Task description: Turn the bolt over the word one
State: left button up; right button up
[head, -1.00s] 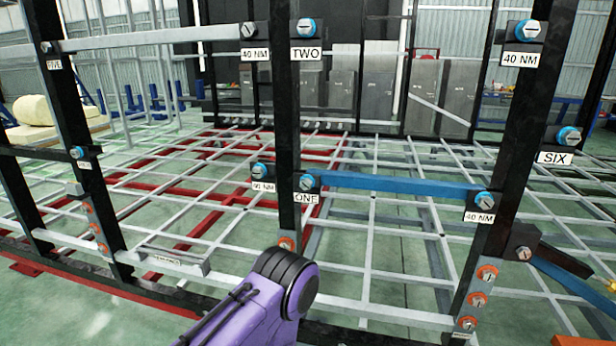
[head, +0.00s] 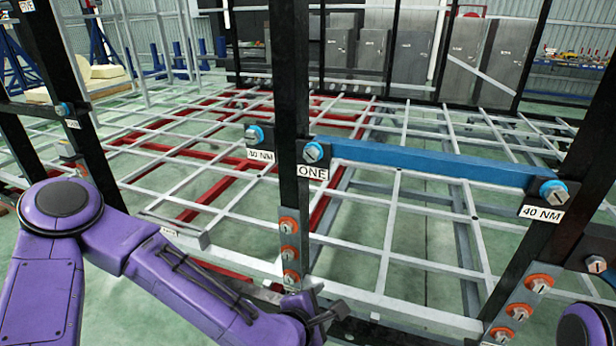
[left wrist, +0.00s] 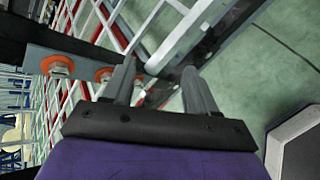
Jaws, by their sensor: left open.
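The blue-collared bolt (head: 313,152) sits on the black upright post, directly above the white label ONE (head: 312,173). My left gripper (head: 330,300) is low in the head view, below and slightly right of that bolt and apart from it. In the left wrist view its two fingers (left wrist: 160,75) stand apart with nothing between them. Orange-ringed bolts (left wrist: 58,65) on a grey plate show beyond the fingers there. The ONE bolt cannot be made out in the left wrist view. My right gripper is not in view.
A blue bar (head: 430,163) runs right from the ONE bolt to a 40 NM bolt (head: 552,191). Another 40 NM bolt (head: 254,135) is left of the post. Orange-ringed bolts (head: 289,253) line the post below ONE. A grey lattice frame fills the space behind.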

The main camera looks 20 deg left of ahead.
pick_arm(q)
jog(key=w+a+r+n+t, duration=0.1)
jog(key=w+r+n+t, duration=0.1)
jog(key=r, duration=0.4)
jog(key=w+a+r+n+t, duration=0.1)
jog(key=w+r+n, duration=0.15)
jog(key=r, duration=0.25)
jog(key=n+t+y+b, duration=0.1)
jog(key=n+t+b, duration=0.1)
jog(key=n+t, duration=0.3)
send_near(310, 155)
jog(key=shift+n+g, duration=0.5)
jog(key=shift+n, duration=0.25)
jog(key=w, duration=0.2)
jog(key=w+p, duration=0.1)
jog(key=w, duration=0.2)
jog(key=w+r+p, duration=0.1)
jog(key=w, duration=0.1)
jog(key=shift+w+d, duration=0.2)
jog(key=shift+w, duration=0.85)
jog(key=c, duration=1.1)
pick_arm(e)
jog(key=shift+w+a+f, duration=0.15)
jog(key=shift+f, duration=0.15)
